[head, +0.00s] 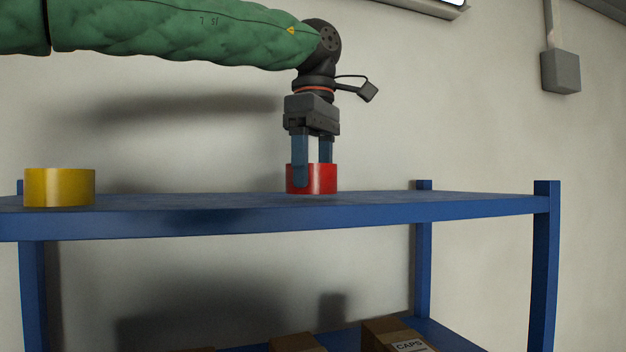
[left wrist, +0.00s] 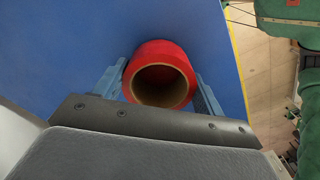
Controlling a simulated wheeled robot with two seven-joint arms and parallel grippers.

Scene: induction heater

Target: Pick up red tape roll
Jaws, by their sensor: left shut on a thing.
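The red tape roll (head: 318,180) stands on the top of the blue shelf (head: 400,205), its hole facing up. My left gripper (head: 312,176) comes down on it from above, with one blue finger on each side. It is shut on the roll. In the left wrist view the red roll (left wrist: 160,50) sits between the two fingers (left wrist: 160,88), and its pale inner core shows. I cannot tell whether the roll is lifted off the shelf. My right gripper is not in view.
A yellow tape roll (head: 60,187) stands on the left end of the same shelf. Blue posts rise at the shelf corners. Cardboard boxes (head: 395,335) sit on the lower shelf. The top shelf is clear between the rolls and to the right.

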